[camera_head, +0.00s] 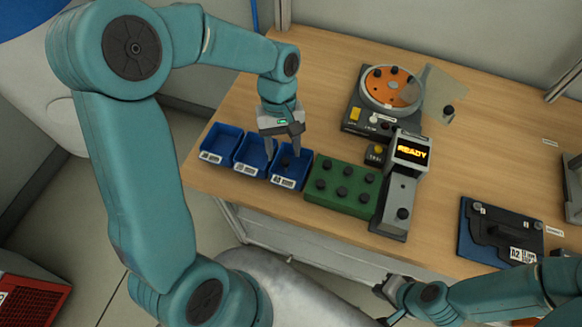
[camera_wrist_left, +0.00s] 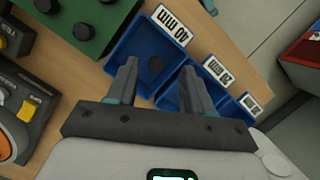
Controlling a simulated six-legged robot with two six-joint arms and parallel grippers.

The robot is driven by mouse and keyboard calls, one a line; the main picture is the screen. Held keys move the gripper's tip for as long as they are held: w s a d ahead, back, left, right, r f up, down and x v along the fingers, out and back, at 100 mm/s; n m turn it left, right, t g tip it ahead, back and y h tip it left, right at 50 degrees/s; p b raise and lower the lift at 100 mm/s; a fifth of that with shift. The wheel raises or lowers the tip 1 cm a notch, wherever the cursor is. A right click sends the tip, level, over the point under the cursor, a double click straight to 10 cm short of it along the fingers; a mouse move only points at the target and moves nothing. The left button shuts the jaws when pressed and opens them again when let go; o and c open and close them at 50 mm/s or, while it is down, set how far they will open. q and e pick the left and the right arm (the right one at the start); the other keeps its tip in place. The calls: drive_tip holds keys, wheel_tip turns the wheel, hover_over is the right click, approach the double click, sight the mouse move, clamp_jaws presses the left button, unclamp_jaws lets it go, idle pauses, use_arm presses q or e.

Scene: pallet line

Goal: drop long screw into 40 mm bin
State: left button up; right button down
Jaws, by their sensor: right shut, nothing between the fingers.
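The 40 mm bin (camera_head: 284,182) is the rightmost of the blue bins, beside the green block. Its label reads 40 mm in the left wrist view (camera_wrist_left: 170,27). My left gripper (camera_head: 283,154) points down over the bins, mostly over the 40 mm one. Its fingers are apart in the left wrist view (camera_wrist_left: 160,70), with nothing held between them. My right gripper (camera_head: 388,287) is shut and empty, in front of the table's near edge.
Two more blue bins (camera_head: 215,143) stand left of the 40 mm bin. The green block (camera_head: 342,186) bears several dark knobs. Right of it stands a grey device (camera_head: 397,190) showing READY.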

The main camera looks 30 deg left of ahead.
use_arm(q)
drive_tip(key=shift+w, duration=0.1)
drive_tip(key=shift+w+r, duration=0.1)
drive_tip(key=shift+r, duration=0.2)
drive_tip(key=v, duration=1.5)
drive_tip(key=shift+a+r, duration=0.2)
drive_tip(key=shift+r, duration=0.15)
